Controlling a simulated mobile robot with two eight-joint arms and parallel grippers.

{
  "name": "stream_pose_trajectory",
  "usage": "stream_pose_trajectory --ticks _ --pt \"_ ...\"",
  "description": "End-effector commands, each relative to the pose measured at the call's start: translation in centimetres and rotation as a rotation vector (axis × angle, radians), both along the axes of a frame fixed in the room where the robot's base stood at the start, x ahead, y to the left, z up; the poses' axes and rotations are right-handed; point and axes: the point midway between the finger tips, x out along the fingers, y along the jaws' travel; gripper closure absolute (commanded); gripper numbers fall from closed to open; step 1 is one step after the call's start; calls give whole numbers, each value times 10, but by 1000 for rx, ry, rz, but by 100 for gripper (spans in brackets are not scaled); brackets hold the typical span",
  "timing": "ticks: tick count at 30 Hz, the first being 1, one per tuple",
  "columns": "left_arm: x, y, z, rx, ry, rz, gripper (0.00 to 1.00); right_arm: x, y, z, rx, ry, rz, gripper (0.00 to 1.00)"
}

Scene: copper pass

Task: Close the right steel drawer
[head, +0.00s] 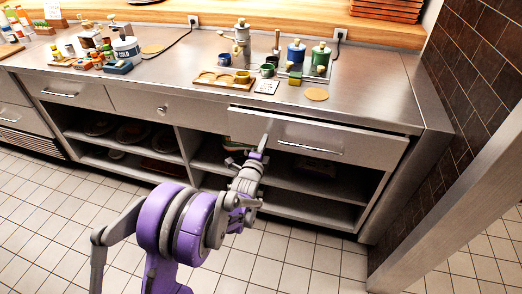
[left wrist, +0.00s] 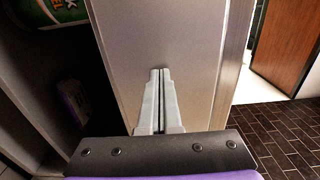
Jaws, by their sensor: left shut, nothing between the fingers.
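The right steel drawer (head: 345,142) is under the counter's right half in the head view. Its front stands slightly out from the counter, with a thin dark gap along its top edge. Its bar handle (head: 310,149) is on the front. My left gripper (head: 265,141) is shut and empty, in front of the drawer's left part, left of the handle. In the left wrist view the closed fingertips (left wrist: 160,72) point at a flat steel panel, apparently the drawer front (left wrist: 185,50). I cannot tell whether they touch it. My right gripper is not in view.
The steel counter (head: 200,62) holds canisters, cups, a wooden tray and small jars. Open shelves (head: 310,182) with dishes lie below the drawers. A dark tiled wall (head: 480,60) and a pale post (head: 455,210) stand at the right. The tiled floor (head: 60,210) is clear at the left.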

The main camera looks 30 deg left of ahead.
Motion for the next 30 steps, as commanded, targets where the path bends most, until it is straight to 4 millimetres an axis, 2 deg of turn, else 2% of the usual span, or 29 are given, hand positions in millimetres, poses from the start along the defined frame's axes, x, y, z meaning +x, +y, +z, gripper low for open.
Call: stream_pose_trajectory --ticks 4,14,23,30 --pt "7 2 0 0 0 0 100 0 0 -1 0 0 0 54" --pt "8 2 0 0 0 0 100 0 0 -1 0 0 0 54" --pt "52 13 -2 0 1 0 100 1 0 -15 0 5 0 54" --pt "58 15 2 1 -4 1 100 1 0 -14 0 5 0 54"
